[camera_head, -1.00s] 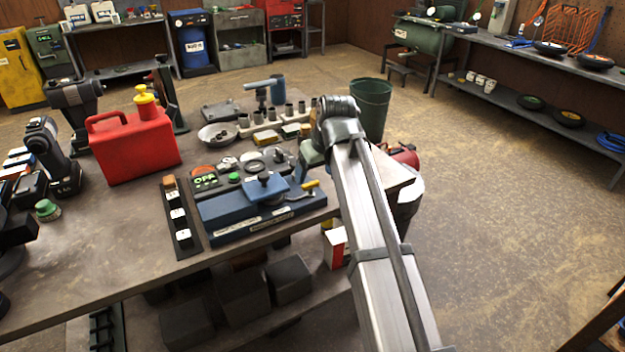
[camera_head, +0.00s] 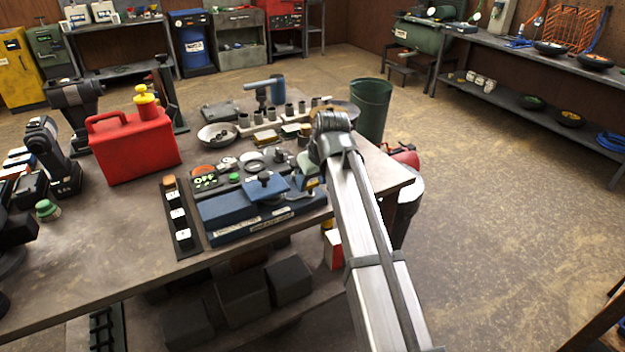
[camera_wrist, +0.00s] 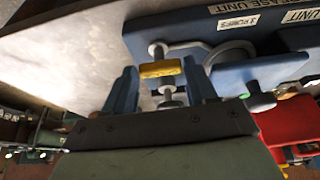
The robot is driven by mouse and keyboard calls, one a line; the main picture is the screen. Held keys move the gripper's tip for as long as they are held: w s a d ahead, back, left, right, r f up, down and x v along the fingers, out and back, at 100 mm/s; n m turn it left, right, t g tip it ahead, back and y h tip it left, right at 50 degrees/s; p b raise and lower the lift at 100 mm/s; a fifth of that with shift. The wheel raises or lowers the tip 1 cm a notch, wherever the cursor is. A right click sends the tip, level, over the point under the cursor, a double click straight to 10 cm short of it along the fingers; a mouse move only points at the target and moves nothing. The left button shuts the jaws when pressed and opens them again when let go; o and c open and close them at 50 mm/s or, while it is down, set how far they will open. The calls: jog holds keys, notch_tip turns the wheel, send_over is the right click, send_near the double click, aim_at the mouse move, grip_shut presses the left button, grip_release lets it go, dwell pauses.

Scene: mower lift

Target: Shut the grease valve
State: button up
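The blue grease unit (camera_head: 262,210) stands at the table's front right corner. Its labels, reading "3 PUMPS" and "...EASE UNIT", show in the wrist view (camera_wrist: 265,66). The valve's yellow handle (camera_wrist: 161,69) lies crosswise in the wrist view, beside a metal stem and a curved grey pipe. My gripper (camera_wrist: 159,72) is open, with its blue fingers on either side of the yellow handle and its ends close to them. I cannot tell whether they touch. In the head view my gripper (camera_head: 312,183) reaches down at the unit's right end and hides most of the handle.
A panel with green lit figures (camera_head: 205,181) and a green button lies behind the unit. A red can (camera_head: 135,148) stands at left, a black switch strip (camera_head: 182,220) beside the unit. A bowl (camera_head: 217,135) and several metal cups are behind. A green bin (camera_head: 372,110) stands beyond the table.

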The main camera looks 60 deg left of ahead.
jog(key=c, duration=0.6)
jog(key=shift+m, duration=0.3)
jog(key=m+t, duration=0.1)
jog(key=m, duration=0.2)
jog(key=shift+s+m+t, duration=0.2)
jog(key=shift+m+t, duration=0.1)
jog(key=shift+t, duration=0.1)
jog(key=m, duration=0.2)
jog(key=m+t+h, duration=0.1)
jog(key=m, duration=0.1)
jog(key=shift+s+a+m, duration=0.15)
jog(key=shift+a+m, duration=0.05)
jog(key=shift+m, duration=0.1)
jog(key=m, duration=0.1)
jog(key=m+t+h, duration=0.1)
jog(key=m, duration=0.1)
jog(key=m+h, duration=0.1)
jog(key=m, duration=0.1)
jog(key=shift+s+a+t, duration=0.15)
jog(key=shift+a+t, duration=0.1)
jog(key=shift+t, duration=0.05)
jog(key=shift+m+h, duration=0.7)
jog(key=shift+m, duration=1.3)
